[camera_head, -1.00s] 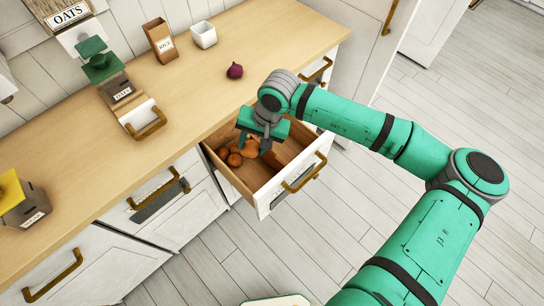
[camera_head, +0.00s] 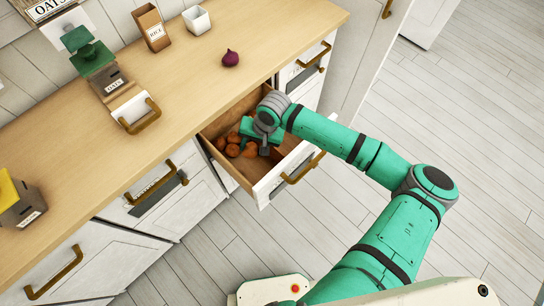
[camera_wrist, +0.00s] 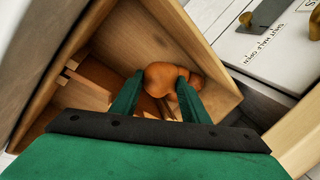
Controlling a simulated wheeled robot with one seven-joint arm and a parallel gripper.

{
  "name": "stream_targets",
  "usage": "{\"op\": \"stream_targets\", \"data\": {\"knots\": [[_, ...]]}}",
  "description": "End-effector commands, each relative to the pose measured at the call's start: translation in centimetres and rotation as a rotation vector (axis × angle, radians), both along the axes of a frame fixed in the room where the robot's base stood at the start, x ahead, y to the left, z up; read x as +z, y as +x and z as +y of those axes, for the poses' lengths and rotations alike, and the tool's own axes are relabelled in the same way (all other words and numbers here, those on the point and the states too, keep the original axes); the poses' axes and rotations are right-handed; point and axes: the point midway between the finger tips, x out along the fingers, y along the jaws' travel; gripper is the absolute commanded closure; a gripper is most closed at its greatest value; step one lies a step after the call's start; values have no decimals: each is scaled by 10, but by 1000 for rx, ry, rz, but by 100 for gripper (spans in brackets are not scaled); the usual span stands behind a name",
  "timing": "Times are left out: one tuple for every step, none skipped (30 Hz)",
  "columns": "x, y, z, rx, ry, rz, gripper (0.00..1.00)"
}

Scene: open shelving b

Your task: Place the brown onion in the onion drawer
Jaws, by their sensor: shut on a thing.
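The drawer (camera_head: 266,188) is pulled out from the counter, with a white front, wooden inside and brass handle. Several brown onions (camera_head: 233,150) lie in its left part. My gripper (camera_head: 262,150) is down inside the drawer, beside these onions. In the wrist view, my gripper (camera_wrist: 158,96) has its two green fingers shut on a brown onion (camera_wrist: 160,76), low within the wooden drawer walls (camera_wrist: 205,40). Another rounded brown shape shows beyond the right finger. I cannot tell whether the held onion touches the drawer floor.
A red onion (camera_head: 230,58) sits on the wooden counter (camera_head: 190,92). Another closed drawer (camera_head: 304,66) is to the right. The floor in front is clear.

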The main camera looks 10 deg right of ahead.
Motion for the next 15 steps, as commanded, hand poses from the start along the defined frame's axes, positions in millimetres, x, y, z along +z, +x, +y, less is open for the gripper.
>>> {"op": "stream_targets", "data": {"knots": [[-6, 0, 0, -2, 1, 1, 87], [-9, 0, 1, -2, 2, 1, 87], [-15, 0, 1, -2, 3, 2, 87], [-20, 0, 0, -3, 2, 1, 87], [-24, -1, 0, -2, 3, 2, 87], [-32, -1, 1, -2, 3, 3, 87], [-37, -1, 1, -3, 3, 2, 87], [-42, -1, 1, -3, 3, 2, 87], [-48, -1, 1, -2, 4, 2, 87], [-52, 0, 1, -2, 3, 2, 87], [-56, 0, 1, -3, 2, 1, 87], [-61, 0, 1, -2, 1, 1, 87], [-63, 0, 0, -2, 1, 1, 87], [-65, 0, 0, -1, 2, 1, 87], [-67, 0, 0, -1, 2, 0, 87]]}}
